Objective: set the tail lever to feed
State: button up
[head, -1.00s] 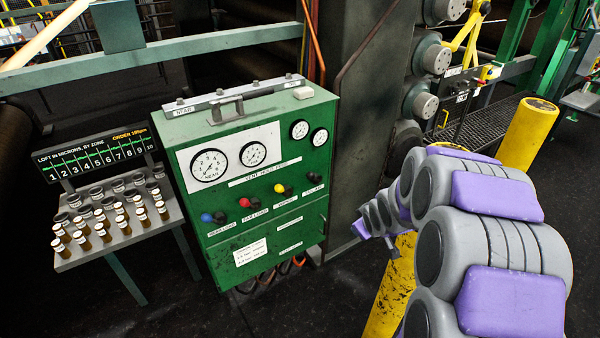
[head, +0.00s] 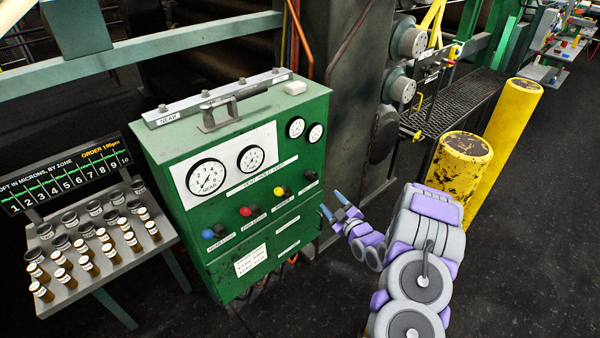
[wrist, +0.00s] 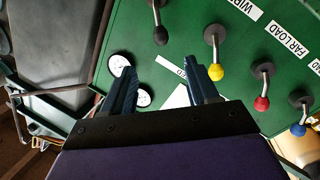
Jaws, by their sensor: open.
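A row of levers stands on the front of a green cabinet (head: 262,240). The black-knobbed lever (head: 310,176) is at the right end; its label is too small to read. In the wrist view its black knob (wrist: 160,35) hangs from its pivot, ahead of and apart from my fingertips. The yellow-knobbed lever (head: 279,191) is beside it, and its knob (wrist: 216,72) shows close to my right-hand finger. My gripper (head: 333,206) is open and empty, just below and right of the black knob. It also shows in the wrist view (wrist: 160,68).
A red-knobbed lever (head: 246,211) and a blue-knobbed lever (head: 208,234) are farther left. A handled bar (head: 225,98) lies on the cabinet top. A jar stand (head: 70,290) is at left. Yellow posts (head: 462,165) stand at right. Dark floor is open at front right.

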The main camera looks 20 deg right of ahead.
jog(key=a, duration=0.1)
send_near(310, 177)
jog(key=w, duration=0.5)
jog(key=w+b, duration=0.1)
jog(key=w, duration=0.1)
jog(key=w+a+b, duration=0.1)
jog(key=w, duration=0.2)
jog(key=shift+w, duration=0.35)
jog(key=shift+w+d+f, duration=0.1)
jog(key=shift+w+d, duration=0.15)
jog(key=shift+w, duration=0.35)
jog(key=shift+a, duration=0.4)
jog(key=shift+c, duration=0.6)
jog(key=shift+d, duration=0.25)
jog(key=c, duration=0.7)
jog(key=shift+a, duration=0.1)
grip_shut()
